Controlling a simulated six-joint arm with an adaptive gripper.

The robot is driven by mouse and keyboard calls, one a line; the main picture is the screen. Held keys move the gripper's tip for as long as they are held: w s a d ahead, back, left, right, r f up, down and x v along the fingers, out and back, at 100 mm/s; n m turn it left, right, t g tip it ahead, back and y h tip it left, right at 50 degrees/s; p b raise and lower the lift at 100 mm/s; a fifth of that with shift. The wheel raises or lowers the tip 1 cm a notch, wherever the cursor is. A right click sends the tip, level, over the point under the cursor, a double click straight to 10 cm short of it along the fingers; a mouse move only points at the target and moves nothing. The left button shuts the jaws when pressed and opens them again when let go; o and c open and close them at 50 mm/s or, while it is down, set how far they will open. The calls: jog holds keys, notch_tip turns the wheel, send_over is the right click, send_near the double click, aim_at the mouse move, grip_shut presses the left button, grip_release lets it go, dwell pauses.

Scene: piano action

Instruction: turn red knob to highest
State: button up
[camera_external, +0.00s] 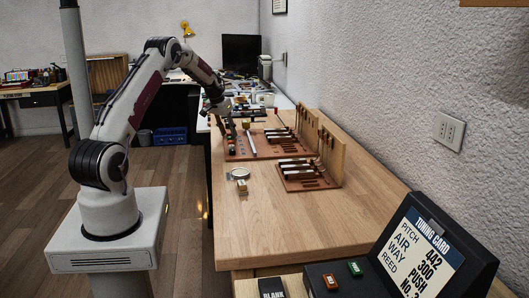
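My gripper (222,112) points down over the far left side of the wooden bench, by the left edge of a brown board (268,150). It is small and dark here, and I cannot tell whether its fingers are open or touch anything. Small dark and reddish parts (231,150) sit on the board's left edge, just below the gripper. I cannot clearly pick out the red knob or its setting among them. A tuning card (424,252) at the lower right reads pitch 442, air 300, way PUSH; its reed line is partly cut off.
A second board with dark bars (300,183) and a wooden upright panel stand near the wall. A round metal piece (240,173) and a small wooden block (242,189) lie nearer. The bench front (290,225) is clear. A monitor (242,52) stands behind.

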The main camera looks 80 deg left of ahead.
jog(key=shift+w+d+n+g+y, duration=0.1)
jog(key=shift+n+g+y, duration=0.15)
jog(key=shift+n, duration=0.75)
jog(key=shift+w+n+g+y, duration=0.15)
jog(key=shift+n+g, duration=0.2)
jog(key=shift+n, duration=0.65)
jog(key=shift+w+n+g, duration=0.1)
jog(key=shift+n+g, duration=0.6)
jog(key=shift+n, duration=1)
